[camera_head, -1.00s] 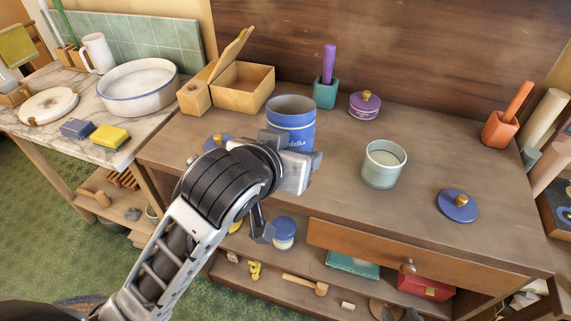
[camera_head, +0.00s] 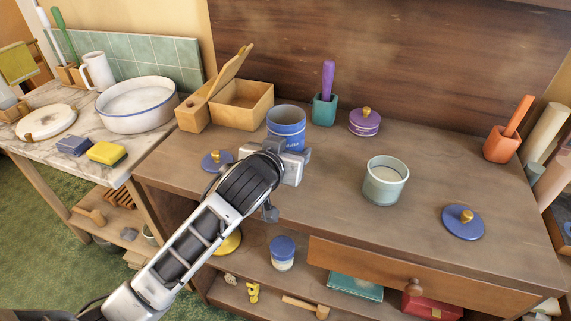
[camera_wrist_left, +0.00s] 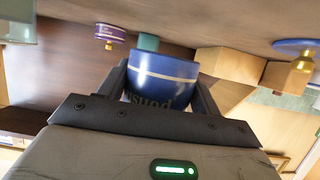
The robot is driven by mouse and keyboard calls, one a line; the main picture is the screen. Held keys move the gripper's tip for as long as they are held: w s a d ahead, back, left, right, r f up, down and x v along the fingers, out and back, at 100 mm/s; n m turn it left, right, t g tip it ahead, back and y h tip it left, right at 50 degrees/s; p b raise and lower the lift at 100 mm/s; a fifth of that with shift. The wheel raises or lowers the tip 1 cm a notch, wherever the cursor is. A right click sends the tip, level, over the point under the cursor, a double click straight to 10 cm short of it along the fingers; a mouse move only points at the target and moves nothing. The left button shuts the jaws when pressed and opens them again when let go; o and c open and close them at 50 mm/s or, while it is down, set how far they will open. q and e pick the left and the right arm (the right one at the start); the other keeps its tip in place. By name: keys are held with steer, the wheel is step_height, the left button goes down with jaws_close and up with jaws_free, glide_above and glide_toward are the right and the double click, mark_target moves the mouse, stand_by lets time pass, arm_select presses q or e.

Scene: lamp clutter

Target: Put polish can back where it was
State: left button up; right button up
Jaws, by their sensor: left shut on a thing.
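My left gripper (camera_head: 295,163) is shut on the can from the front. The wrist view shows the can (camera_wrist_left: 165,78) between both fingers, with the scene upside down. The gripper hides the can's lower part in the head view, so I cannot tell whether it touches the tabletop. My right gripper is not in view.
A blue lid (camera_head: 217,160) lies left of the can. The open wooden box (camera_head: 242,100), teal cup (camera_head: 324,110) and purple lidded pot (camera_head: 364,122) stand behind. A pale green jar (camera_head: 385,182) and another blue lid (camera_head: 463,222) are right. The tabletop between can and jar is clear.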

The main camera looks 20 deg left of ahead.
arm_select(q)
steer(key=shift+w+a+f, duration=0.15)
steer(key=shift+w+f, duration=0.35)
steer(key=shift+f, duration=0.05)
steer(key=shift+w+f, duration=0.2)
steer(key=shift+f, duration=1.55)
steer(key=shift+f, duration=0.15)
steer(key=o, duration=1.4)
steer(key=shift+f, duration=0.1)
steer(key=shift+s+r, duration=0.1)
steer(key=shift+r, duration=0.15)
steer(key=v, duration=1.2)
steer(key=shift+a, duration=0.15)
